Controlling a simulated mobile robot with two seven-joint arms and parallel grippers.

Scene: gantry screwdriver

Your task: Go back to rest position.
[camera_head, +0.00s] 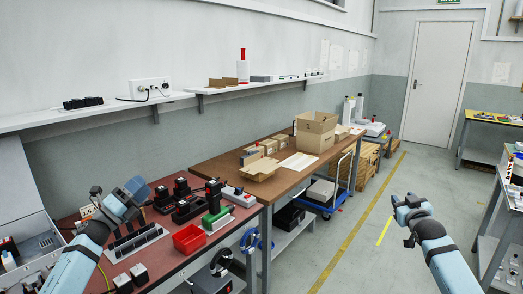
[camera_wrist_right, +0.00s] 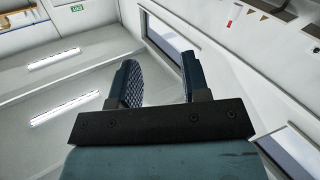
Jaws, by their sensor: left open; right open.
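My left gripper (camera_head: 136,190) is raised over the near red-topped workbench at the left of the head view. It holds nothing that I can see. My right gripper (camera_head: 409,203) is held up in free air over the grey floor at the right of the head view. In the right wrist view its two fingers (camera_wrist_right: 157,82) stand apart with nothing between them, facing the ceiling and upper walls.
The red-topped workbench (camera_head: 172,258) carries black tools, a red bin (camera_head: 189,238) and a green-based device (camera_head: 216,218). A brown table (camera_head: 215,172) with cardboard boxes (camera_head: 316,131) stands beyond. A wall shelf (camera_head: 60,115) runs above. The floor (camera_head: 355,235) around the right arm is clear.

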